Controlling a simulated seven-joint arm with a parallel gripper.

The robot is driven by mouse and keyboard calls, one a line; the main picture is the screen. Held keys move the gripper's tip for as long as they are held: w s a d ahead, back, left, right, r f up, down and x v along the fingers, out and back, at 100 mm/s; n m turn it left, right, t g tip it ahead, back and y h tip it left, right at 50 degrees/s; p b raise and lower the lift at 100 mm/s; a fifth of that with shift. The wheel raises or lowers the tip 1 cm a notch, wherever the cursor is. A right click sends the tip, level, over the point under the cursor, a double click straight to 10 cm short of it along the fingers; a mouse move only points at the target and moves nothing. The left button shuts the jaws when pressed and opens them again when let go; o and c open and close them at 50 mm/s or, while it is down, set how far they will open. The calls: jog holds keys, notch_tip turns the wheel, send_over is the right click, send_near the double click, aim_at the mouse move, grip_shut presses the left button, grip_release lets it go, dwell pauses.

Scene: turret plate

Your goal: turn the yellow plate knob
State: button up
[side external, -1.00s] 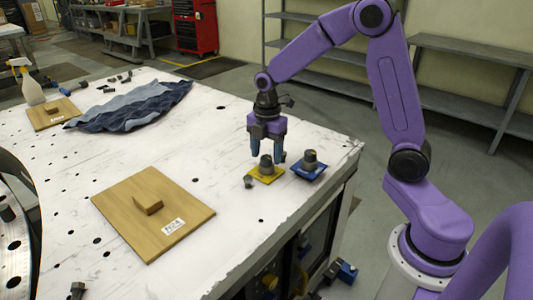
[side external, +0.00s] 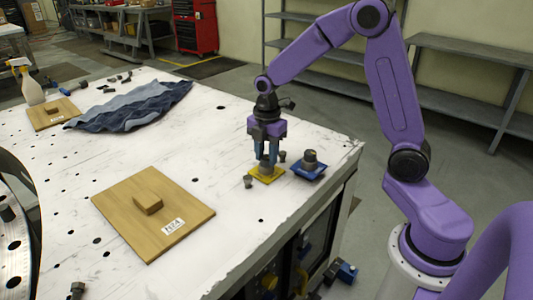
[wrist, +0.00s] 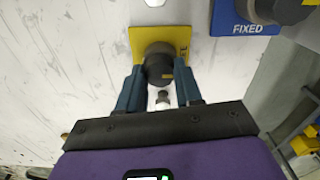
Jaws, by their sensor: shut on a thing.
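The yellow plate (side external: 265,177) lies flat on the white table near its right edge, and it also shows in the wrist view (wrist: 140,35). A dark grey round knob (wrist: 158,66) stands on it. My gripper (side external: 267,158) points down over the yellow plate with its teal fingers on either side of the knob. In the wrist view my gripper (wrist: 160,85) is shut on the knob. The fingers partly hide the knob in the side view.
A blue plate (side external: 309,173) marked FIXED, with a similar grey knob (side external: 309,158), stands close to the right. Small grey pieces (side external: 248,181) stand beside the yellow plate. A wooden board (side external: 120,205) with a block lies at front left. A blue cloth (side external: 130,107) lies farther back.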

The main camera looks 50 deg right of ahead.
jog(key=shift+m, duration=0.7)
jog(key=m, duration=1.1)
jog(key=shift+m, duration=0.4)
jog(key=m, duration=0.4)
jog(key=shift+m, duration=0.3)
jog(key=o, duration=1.1)
jog(key=shift+c, duration=0.2)
